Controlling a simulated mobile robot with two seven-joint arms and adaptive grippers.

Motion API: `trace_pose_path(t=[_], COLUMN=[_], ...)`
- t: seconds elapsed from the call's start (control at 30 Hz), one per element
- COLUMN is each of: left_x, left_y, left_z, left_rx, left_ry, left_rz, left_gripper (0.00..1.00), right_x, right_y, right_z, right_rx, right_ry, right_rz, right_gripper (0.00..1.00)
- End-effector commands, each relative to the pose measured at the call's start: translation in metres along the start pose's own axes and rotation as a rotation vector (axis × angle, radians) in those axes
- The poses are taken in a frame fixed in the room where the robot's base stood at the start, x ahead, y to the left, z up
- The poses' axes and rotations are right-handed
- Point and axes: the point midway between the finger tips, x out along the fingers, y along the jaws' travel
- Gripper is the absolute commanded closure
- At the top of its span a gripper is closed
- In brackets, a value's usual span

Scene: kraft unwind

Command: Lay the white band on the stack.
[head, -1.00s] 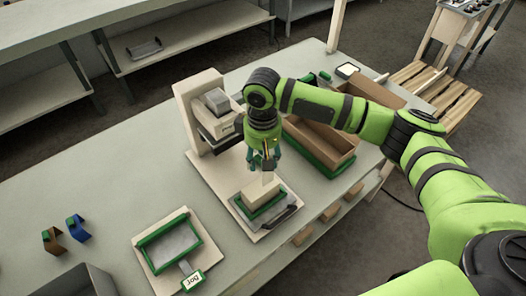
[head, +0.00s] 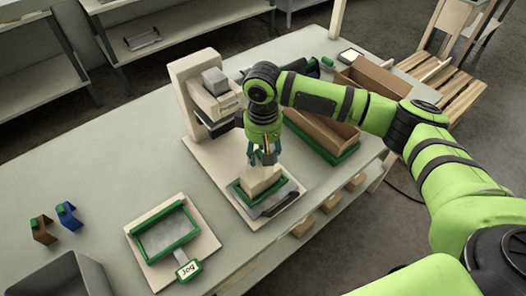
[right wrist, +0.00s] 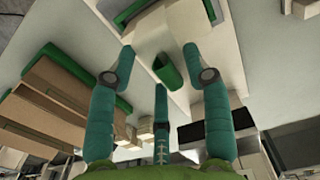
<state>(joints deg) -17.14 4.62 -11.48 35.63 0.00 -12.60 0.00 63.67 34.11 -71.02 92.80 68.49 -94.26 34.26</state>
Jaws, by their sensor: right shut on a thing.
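The stack (head: 257,185) is a cream block in a green-rimmed holder on a pale board, at the centre of the head view. My right gripper (head: 264,159) points down just above it. My left gripper is not in view.
A cream machine (head: 212,100) stands behind the stack. A brown box (head: 320,132) with a green base is at its right. A green-framed tray (head: 196,234), brown (head: 42,229) and blue (head: 66,214) clips and a grey bin (head: 62,284) are at the left. Bare table lies between.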

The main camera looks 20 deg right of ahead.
Motion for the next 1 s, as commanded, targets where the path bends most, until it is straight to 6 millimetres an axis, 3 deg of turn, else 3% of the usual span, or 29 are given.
trace_pose_path(t=[0.37,1.0], left_x=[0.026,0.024], left_y=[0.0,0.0], left_z=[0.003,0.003], left_rx=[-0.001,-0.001], left_ry=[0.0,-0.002], left_rz=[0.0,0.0], left_gripper=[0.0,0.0], right_x=[0.02,0.051], right_y=[0.0,-0.001], right_z=[0.0,0.0], right_rx=[0.0,0.001], right_ry=[0.0,-0.001], right_rz=[0.0,-0.002], right_gripper=[0.63,0.63])
